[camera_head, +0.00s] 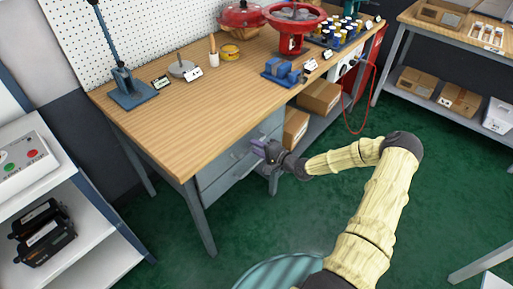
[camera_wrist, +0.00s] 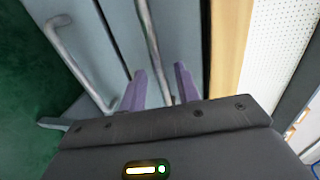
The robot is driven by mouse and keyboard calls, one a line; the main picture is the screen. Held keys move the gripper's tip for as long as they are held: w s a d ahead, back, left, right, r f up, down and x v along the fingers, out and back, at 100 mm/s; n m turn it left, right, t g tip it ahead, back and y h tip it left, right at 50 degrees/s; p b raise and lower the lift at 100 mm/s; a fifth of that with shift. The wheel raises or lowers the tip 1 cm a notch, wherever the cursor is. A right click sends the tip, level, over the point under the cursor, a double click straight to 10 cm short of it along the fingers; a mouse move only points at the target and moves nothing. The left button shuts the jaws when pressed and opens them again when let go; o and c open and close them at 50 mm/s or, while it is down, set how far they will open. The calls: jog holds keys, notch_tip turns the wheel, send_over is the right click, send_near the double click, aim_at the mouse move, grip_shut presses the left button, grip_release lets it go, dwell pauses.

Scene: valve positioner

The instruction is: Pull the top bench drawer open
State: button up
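The wooden-topped bench (camera_head: 190,110) has a grey drawer unit beneath it. The top drawer (camera_head: 222,163) appears shut, its front partly hidden by my gripper (camera_head: 262,150). In the wrist view, the top drawer's grey bar handle (camera_wrist: 150,45) runs between the two purple fingers of my gripper (camera_wrist: 160,80). The fingers are apart, with gaps visible beside the bar, so the gripper looks open around the handle. Contact cannot be told. The lower drawer (camera_head: 222,187) has its own bar handle (camera_wrist: 78,62), to the left in the wrist view.
Cardboard boxes (camera_head: 319,97) sit on the shelf right of the drawers. A red cable (camera_head: 355,128) hangs near the bench's right end. A white shelf unit (camera_head: 100,235) stands at left. Green floor (camera_head: 290,215) in front of the drawers is mostly clear.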

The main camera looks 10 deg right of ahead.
jog(key=shift+w+a+f, duration=0.1)
jog(key=shift+w+a, duration=0.1)
jog(key=shift+w, duration=0.1)
grip_shut()
jog(key=shift+s, duration=0.1)
